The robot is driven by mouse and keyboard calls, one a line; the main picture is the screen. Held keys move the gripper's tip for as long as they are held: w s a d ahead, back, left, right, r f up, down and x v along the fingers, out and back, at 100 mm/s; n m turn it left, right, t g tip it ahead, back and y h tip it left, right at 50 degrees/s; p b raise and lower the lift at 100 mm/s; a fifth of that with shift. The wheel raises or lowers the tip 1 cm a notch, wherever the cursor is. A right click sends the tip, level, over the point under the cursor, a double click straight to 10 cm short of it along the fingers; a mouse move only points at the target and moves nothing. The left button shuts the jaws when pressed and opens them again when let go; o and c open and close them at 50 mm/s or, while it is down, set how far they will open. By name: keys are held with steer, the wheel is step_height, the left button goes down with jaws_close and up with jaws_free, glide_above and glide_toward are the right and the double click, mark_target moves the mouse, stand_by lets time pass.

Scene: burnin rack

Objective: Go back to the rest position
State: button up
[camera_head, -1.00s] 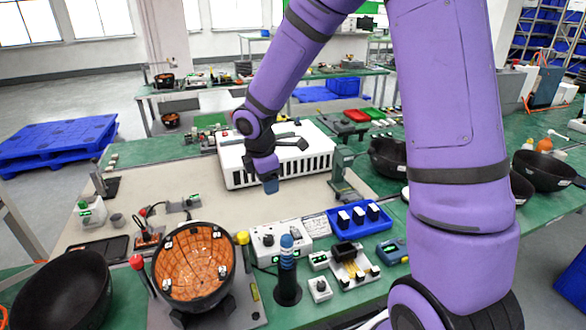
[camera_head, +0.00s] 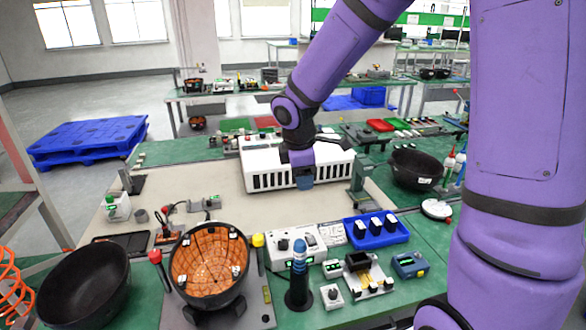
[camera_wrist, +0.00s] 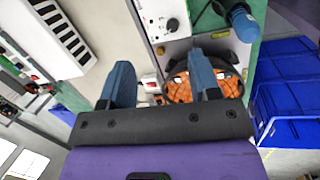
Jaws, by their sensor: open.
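My gripper (camera_head: 305,181) is raised over the far part of the workbench, in front of a white slotted box (camera_head: 262,172), on my purple arm. In the wrist view my gripper (camera_wrist: 160,82) shows two blue fingers spread apart with nothing held between them. The white slotted box is at the upper left of that view (camera_wrist: 45,35). A black bowl with an orange grid lining (camera_head: 208,262) stands at the front of the bench and shows beyond the right finger in the wrist view (camera_wrist: 178,88).
Blue-topped dark cylinder (camera_head: 299,275), blue tray with white-topped blocks (camera_head: 375,229) and small devices line the bench front. Black bowls stand at front left (camera_head: 85,280) and right (camera_head: 416,168). The beige mat (camera_head: 125,222) is largely bare at left. Blue pallets (camera_head: 90,138) lie on the floor.

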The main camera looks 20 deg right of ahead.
steer(key=s+d+r+m+t+y, duration=0.1)
steer(key=s+r+m+t, duration=0.1)
steer(key=s+r+m, duration=0.5)
steer(key=s+d+r+m+t+y, duration=0.1)
steer(key=s+r+m, duration=0.6)
steer(key=s, duration=1)
step_height(320, 180, up, 2)
steer(key=shift+s+r+t, duration=0.2)
steer(key=shift+r+t, duration=0.05)
steer(key=shift+t, duration=0.15)
steer(key=shift+a, duration=0.1)
